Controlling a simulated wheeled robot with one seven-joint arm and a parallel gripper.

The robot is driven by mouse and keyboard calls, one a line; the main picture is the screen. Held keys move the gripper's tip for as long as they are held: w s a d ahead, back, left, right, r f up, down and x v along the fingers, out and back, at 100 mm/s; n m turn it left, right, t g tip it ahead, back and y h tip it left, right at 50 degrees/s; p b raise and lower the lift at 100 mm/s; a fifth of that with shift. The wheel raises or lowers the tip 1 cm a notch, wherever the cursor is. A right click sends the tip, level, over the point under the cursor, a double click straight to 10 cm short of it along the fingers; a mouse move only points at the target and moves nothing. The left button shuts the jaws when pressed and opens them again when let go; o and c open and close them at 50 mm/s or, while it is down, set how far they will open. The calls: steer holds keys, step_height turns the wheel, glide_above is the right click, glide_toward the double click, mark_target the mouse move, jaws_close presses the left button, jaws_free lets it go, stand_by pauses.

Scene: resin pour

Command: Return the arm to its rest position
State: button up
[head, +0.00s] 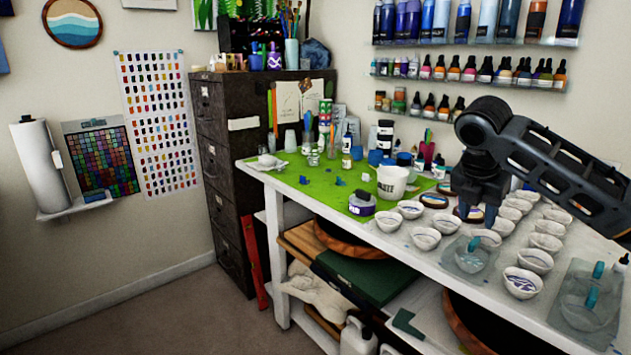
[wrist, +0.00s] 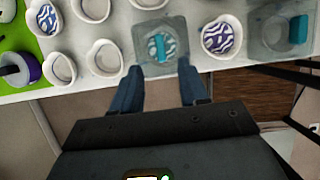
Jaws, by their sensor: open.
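My gripper (head: 478,212) hangs pointing down over the right part of the white table (head: 398,237), among the small white bowls. In the wrist view my gripper (wrist: 157,82) shows two blue fingers spread apart with nothing between them.
Several white bowls (head: 425,238) stand in rows; some hold blue swirls. A second grey mat (head: 570,318) lies at the front right. Bottle shelves (head: 470,82) hang behind the arm.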

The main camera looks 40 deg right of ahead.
steer(key=w+a+f+m+t+y, duration=0.1)
steer(key=w+a+f+t+y, duration=0.2)
steer(key=w+a, duration=0.6)
steer(key=w+a+f+m+t+y, duration=0.15)
steer(key=w+a+t, duration=0.3)
steer(key=a, duration=0.85)
steer(key=a+f+m+t+y, duration=0.2)
steer(key=a+m+t+y, duration=0.3)
steer(key=a, duration=1.2)
steer(key=s+a+f+m+t+h, duration=0.1)
steer(key=s+a+f+m, duration=0.1)
steer(key=s+f+m, duration=0.3)
steer(key=s+a+m+h, duration=0.2)
steer(key=s, duration=0.5)
steer(key=s+a+f+m+t+h, duration=0.1)
steer(key=s+a+f+m, duration=0.25)
steer(key=s, duration=0.35)
steer(key=d+v, duration=0.2)
steer(key=v, duration=0.9)
steer(key=d+f+v, duration=0.1)
steer(key=d+v, duration=0.2)
steer(key=v, duration=0.9)
steer(key=shift+s+d+f+m+h, duration=0.25)
steer(key=shift+s+d+m+h, duration=0.05)
steer(key=shift+m+h, duration=0.15)
